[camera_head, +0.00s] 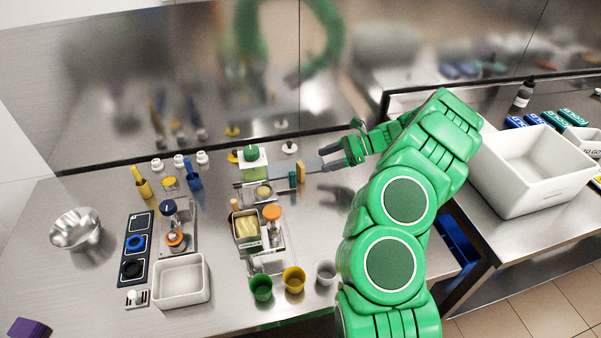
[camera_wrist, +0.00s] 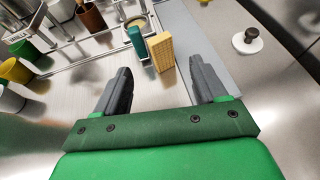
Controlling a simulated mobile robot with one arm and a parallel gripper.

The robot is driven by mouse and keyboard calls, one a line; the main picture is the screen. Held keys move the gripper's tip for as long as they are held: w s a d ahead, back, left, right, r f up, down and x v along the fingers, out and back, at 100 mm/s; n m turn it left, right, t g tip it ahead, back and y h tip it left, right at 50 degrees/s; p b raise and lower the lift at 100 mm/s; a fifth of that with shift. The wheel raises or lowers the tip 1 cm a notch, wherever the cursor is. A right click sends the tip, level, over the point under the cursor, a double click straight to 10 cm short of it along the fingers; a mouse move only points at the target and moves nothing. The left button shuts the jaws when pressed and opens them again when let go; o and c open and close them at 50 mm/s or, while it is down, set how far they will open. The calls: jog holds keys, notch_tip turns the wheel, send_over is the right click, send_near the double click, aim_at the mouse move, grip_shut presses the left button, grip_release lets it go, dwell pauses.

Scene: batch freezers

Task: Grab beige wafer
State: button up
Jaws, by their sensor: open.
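The beige wafer (camera_wrist: 160,52) is a thin, upright slab with a waffle-like face. In the wrist view it stands ahead of my gripper (camera_wrist: 161,68), roughly between the lines of the two fingers. My fingers are open, with nothing held between them; the wafer appears just beyond the tips. A dark green slab (camera_wrist: 137,42) stands close beside the wafer on its left. In the head view the wafer (camera_head: 301,171) is small, to the left of my gripper (camera_head: 322,160), which reaches in from the right, low over the steel counter.
A metal rack (camera_wrist: 85,42) holding a brown cup (camera_wrist: 91,17) lies left of the wafer. A white knobbed lid (camera_wrist: 247,40) is to the right. Green (camera_head: 261,287) and yellow (camera_head: 293,280) cups stand at the counter front. A white bin (camera_head: 535,165) is far right.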

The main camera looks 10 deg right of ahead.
aim_at(301, 172)
jog(key=shift+x, duration=3.7)
jog(key=shift+c, duration=0.4)
jog(key=c, duration=1.1)
